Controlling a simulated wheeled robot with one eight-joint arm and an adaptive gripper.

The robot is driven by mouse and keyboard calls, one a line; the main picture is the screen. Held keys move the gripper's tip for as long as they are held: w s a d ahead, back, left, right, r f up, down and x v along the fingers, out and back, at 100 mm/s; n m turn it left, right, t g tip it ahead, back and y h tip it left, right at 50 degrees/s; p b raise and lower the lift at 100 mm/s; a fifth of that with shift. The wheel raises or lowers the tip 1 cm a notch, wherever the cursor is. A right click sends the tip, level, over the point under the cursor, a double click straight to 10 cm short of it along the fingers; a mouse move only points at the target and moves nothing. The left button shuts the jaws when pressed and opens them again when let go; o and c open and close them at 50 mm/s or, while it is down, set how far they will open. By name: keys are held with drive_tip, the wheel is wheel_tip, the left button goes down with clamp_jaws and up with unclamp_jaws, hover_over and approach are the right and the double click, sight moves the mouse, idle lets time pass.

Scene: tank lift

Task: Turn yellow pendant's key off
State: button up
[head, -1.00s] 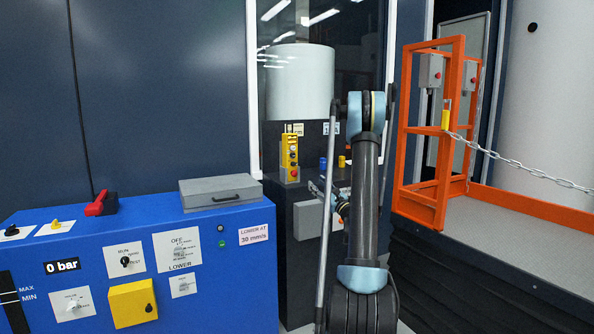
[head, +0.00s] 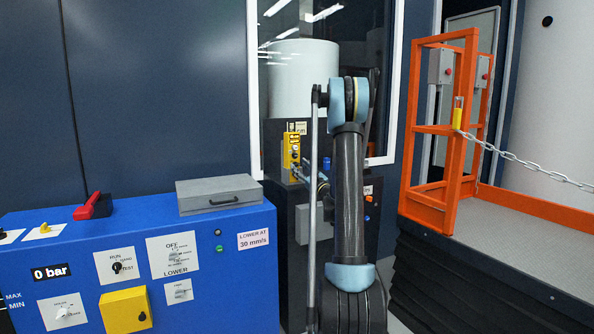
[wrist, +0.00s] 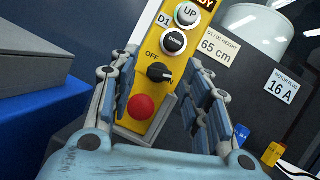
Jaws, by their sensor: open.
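The yellow pendant (head: 291,148) stands upright at the dark cabinet; it also fills the middle of the wrist view (wrist: 128,103). It carries a white UP button, a white-ringed DOWN button, a black key switch (wrist: 160,73) with OFF and ON marks, and a red button (wrist: 141,107) below. The black key handle lies crosswise, its right end towards the ON mark. My gripper (wrist: 166,72) is open and empty, its fingers on either side of the key switch; contact cannot be told. In the head view my gripper (head: 303,175) is small, just right of the pendant's lower part.
A blue console (head: 235,285) with a grey case (head: 222,193) on top stands at the left. The orange railing (head: 457,130) and chain are at the right. Blue and yellow plugs (wrist: 272,153) sit right of the pendant. A grey box (wrist: 30,58) edges the wrist view's left.

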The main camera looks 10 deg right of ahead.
drive_tip(key=shift+w+a+r, duration=0.1)
drive_tip(key=shift+w+a, duration=0.05)
drive_tip(key=shift+w, duration=0.1)
clamp_jaws()
drive_tip(key=shift+n+g+y, duration=0.4)
drive_tip(key=shift+n+y, duration=0.1)
drive_tip(key=shift+n, duration=0.6)
unclamp_jaws()
drive_tip(key=v, duration=1.2)
